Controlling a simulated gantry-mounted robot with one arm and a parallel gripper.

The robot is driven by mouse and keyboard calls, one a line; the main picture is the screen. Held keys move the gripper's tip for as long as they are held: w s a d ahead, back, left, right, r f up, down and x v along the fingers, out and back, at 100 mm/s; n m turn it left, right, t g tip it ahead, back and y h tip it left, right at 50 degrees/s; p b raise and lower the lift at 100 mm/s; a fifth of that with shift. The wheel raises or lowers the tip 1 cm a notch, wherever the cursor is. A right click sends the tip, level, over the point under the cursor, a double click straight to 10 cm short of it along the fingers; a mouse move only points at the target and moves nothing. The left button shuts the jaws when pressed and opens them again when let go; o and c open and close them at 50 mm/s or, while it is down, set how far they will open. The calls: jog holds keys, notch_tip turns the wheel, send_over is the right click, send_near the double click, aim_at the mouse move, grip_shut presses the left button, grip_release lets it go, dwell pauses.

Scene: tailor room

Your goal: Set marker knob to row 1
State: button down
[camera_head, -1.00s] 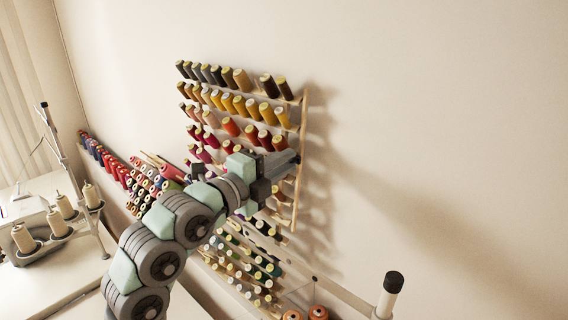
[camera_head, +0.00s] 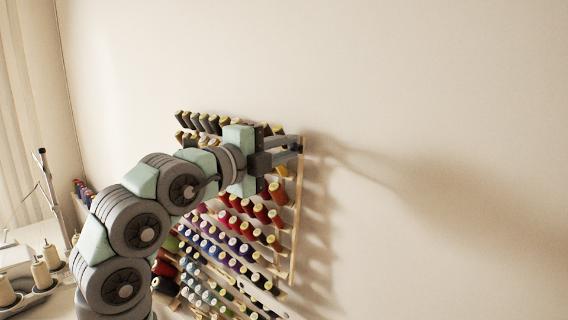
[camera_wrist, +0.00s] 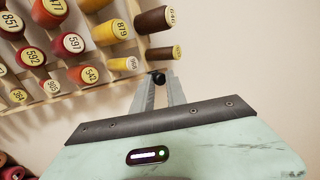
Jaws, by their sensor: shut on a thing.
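The marker knob (camera_wrist: 158,78) is small and black. In the wrist view it sits between the two fingertips of my gripper (camera_wrist: 160,80), which is shut on it. The knob is close to the end of the thread rack (camera_wrist: 60,97), just below a brown cone (camera_wrist: 164,52). In the head view my gripper (camera_head: 298,149) is at the upper part of the right upright of the rack (camera_head: 296,225). My arm hides the right ends of the upper rows and the knob there. I cannot tell exactly which row the knob is level with.
Cones of thread (camera_head: 240,230) stick out from the rack in several rows, close to my gripper's left. The wall (camera_head: 430,120) right of the rack is bare. A machine stand with cream cones (camera_head: 42,272) is at lower left.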

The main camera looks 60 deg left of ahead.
jog(key=shift+r, duration=0.2)
jog(key=c, duration=1.3)
grip_release()
jog(key=shift+c, duration=0.2)
jog(key=shift+s, duration=0.1)
jog(key=v, duration=1)
jog(key=shift+s+b, duration=0.3)
jog(key=shift+b, duration=0.1)
jog(key=shift+d, duration=0.15)
